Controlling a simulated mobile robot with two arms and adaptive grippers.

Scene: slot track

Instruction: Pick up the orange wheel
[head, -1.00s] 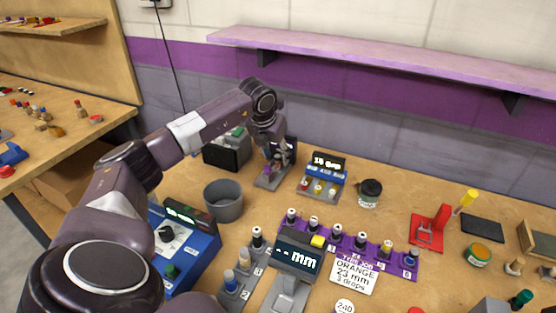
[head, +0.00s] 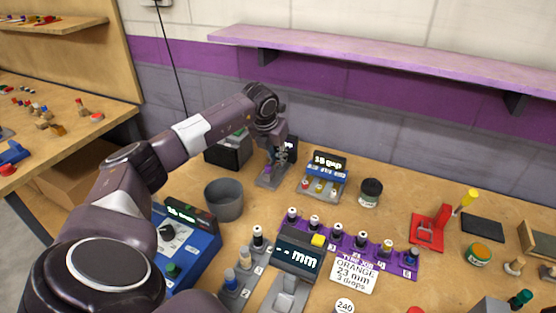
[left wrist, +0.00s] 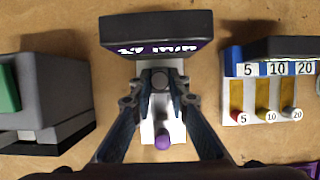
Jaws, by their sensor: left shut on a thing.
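My left gripper (head: 274,160) reaches down over a small grey stand at the back of the bench. In the left wrist view its fingers (left wrist: 160,84) are closed around a small grey round piece (left wrist: 160,79), seen from above. A purple knob (left wrist: 162,142) is at the near end of the same pale base. A dark display box (left wrist: 157,32) stands just beyond the fingers. I cannot pick out an orange wheel for certain; the colour of the held piece looks grey. My right gripper is not in view.
A grey cup (head: 223,200) and a blue device (head: 185,250) stand left of centre. A gap display (head: 326,170) and a dark jar (head: 370,192) are right of the gripper. A purple bottle rack (head: 350,245) and a job card (head: 353,272) reading orange lie in front.

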